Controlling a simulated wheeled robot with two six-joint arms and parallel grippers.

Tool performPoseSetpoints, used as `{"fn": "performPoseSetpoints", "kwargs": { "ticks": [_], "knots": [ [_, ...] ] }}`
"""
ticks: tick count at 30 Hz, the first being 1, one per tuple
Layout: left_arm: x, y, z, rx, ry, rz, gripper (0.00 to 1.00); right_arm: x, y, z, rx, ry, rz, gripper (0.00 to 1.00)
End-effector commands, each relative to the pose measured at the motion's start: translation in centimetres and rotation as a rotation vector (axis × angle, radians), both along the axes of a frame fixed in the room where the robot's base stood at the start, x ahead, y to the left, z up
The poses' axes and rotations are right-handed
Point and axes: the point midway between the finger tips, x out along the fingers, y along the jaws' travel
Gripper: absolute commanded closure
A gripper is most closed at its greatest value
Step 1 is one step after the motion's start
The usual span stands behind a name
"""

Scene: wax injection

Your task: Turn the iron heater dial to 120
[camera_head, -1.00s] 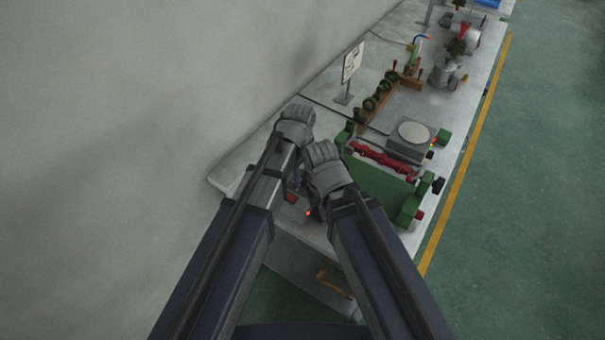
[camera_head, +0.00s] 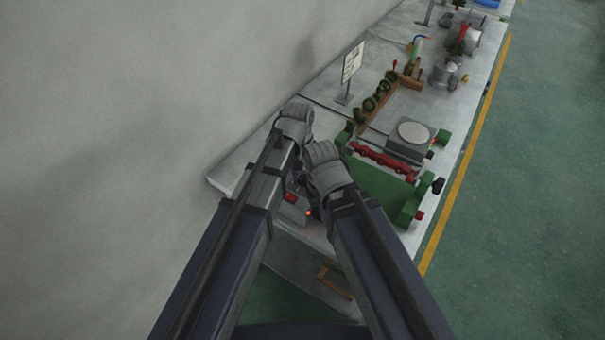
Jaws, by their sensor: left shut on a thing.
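A small grey device (camera_head: 292,213) with a red switch (camera_head: 291,197) and a lit red lamp (camera_head: 308,213) sits near the front end of the workbench, mostly covered by my arms. It may be the iron heater. No dial or number can be read. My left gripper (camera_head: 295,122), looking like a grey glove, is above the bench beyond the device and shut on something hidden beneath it. My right gripper (camera_head: 322,157) is close beside it on the right; its fingertips are hidden.
The workbench (camera_head: 232,172) runs along a grey wall. A green machine (camera_head: 385,185) with red parts and a scale with a round plate (camera_head: 413,133) stand to the right. A small sign (camera_head: 352,62) and a wooden rack (camera_head: 375,112) stand behind. The floor at right is clear.

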Motion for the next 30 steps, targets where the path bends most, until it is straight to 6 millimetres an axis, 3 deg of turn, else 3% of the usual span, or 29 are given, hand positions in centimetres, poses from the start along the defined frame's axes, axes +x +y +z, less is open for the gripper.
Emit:
{"fn": "performPoseSetpoints", "kwargs": {
  "ticks": [12, 30],
  "knots": [
    [0.04, -0.05, -0.01, -0.001, 0.0, -0.24, 1.0, 0.0, 0.0, 0.0, 0.0, 0.0, 0.0, 1.0],
    [0.03, -0.06, 0.0, -0.001, 0.0, -0.305, 1.0, 0.0, 0.0, 0.0, 0.0, 0.0, 0.0, 1.0]
  ]
}}
